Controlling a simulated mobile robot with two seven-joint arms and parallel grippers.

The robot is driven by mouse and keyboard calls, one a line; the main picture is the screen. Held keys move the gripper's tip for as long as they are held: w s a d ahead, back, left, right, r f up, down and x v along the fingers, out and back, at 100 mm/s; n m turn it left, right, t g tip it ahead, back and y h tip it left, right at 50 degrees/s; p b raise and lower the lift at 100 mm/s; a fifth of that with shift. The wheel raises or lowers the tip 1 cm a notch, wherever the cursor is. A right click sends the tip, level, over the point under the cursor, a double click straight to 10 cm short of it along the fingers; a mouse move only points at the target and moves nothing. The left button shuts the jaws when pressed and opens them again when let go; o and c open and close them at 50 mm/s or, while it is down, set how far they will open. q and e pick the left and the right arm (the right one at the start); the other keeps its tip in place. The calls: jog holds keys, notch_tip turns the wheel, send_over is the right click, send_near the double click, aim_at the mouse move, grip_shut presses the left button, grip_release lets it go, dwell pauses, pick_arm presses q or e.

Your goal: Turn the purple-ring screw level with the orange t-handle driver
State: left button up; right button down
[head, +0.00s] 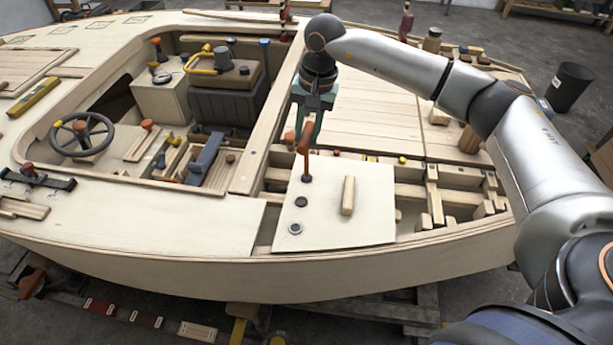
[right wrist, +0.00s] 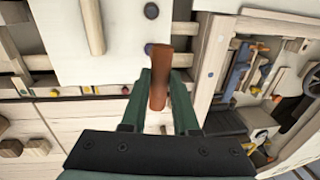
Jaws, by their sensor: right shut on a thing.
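My right gripper (head: 304,138) is shut on the orange t-handle driver (head: 304,157), held upright above a pale hull panel (head: 335,215). The driver (right wrist: 159,88) also shows between the green fingers (right wrist: 161,76) in the right wrist view. A row of dark round screws runs along the panel's left side: a far one (head: 307,179) below the driver, a middle one (head: 301,201) and a near one (head: 295,229) with a paler ring. My left gripper is not in view.
A wooden bar (head: 348,195) lies on the panel, right of the screws. Open framing with blocks (head: 434,195) lies to the right. The cockpit with a steering wheel (head: 82,134) is at left. The foredeck planks at left of the panel are clear.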

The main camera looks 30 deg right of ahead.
jog(key=shift+f, duration=0.25)
jog(key=m, duration=0.5)
jog(key=shift+a+f+h, duration=0.1)
jog(key=shift+h, duration=0.2)
jog(key=m, duration=0.5)
jog(key=shift+t+h, duration=0.3)
jog(key=m, duration=0.2)
jog(key=m+p, duration=0.1)
jog(key=m, duration=0.1)
jog(key=shift+w+m+h, duration=0.2)
jog(key=shift+m+h, duration=0.1)
jog(key=shift+m, duration=0.1)
